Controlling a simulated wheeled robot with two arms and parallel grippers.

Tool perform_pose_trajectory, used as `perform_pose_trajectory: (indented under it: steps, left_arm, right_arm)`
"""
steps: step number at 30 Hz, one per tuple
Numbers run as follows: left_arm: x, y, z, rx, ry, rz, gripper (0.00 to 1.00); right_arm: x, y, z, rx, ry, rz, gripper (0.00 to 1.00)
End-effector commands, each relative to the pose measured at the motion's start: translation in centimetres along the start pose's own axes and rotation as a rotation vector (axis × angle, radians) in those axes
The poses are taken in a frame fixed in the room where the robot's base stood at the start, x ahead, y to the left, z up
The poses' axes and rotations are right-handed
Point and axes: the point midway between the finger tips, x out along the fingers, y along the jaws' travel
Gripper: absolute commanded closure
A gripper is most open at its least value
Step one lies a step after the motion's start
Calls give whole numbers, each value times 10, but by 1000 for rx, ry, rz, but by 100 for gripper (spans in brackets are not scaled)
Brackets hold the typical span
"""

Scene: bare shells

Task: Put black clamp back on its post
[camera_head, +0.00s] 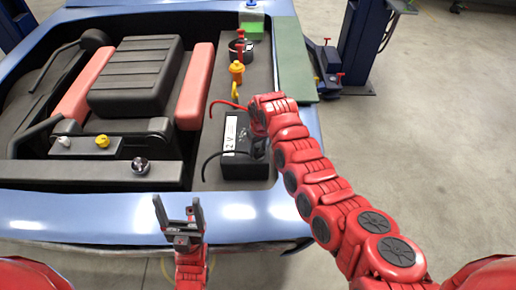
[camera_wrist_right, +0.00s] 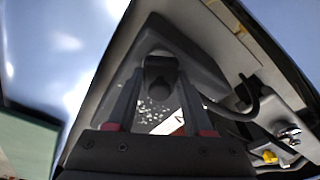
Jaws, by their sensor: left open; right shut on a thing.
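The battery (camera_head: 238,168) is a black box with a white label, at the right side of the engine bay. My right gripper (camera_head: 257,148) is low over the battery's right part, and the arm hides its fingertips in the head view. In the right wrist view, its fingers (camera_wrist_right: 158,90) are shut on the black clamp (camera_wrist_right: 158,68), a dark rounded piece between the tips. The black cable (camera_head: 212,156) curves out left of the battery. The post is hidden, so I cannot tell whether the clamp touches it. My left gripper (camera_head: 180,212) is open and empty before the front edge.
A red cable (camera_head: 224,104) arches just behind the battery. Yellow cap (camera_head: 236,70), black reservoir (camera_head: 240,52) and green-filled bottle (camera_head: 252,22) stand further back. The engine cover (camera_head: 137,75) is left. The blue front panel (camera_head: 80,212) lies between the bay and my body.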

Motion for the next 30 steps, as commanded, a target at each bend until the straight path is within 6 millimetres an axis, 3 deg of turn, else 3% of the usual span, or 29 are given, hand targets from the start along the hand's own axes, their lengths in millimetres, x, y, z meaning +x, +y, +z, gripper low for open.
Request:
perform_pose_trajectory:
  steps: [27, 28, 30]
  left_arm:
    - [-3, 0, 1, 0, 0, 0, 19]
    - [-4, 0, 1, 0, 0, 0, 19]
    - [-3, 0, 1, 0, 0, 0, 19]
  right_arm:
    - [0, 0, 0, 0, 0, 0, 100]
    - [0, 0, 0, 0, 0, 0, 45]
    - [0, 0, 0, 0, 0, 0, 32]
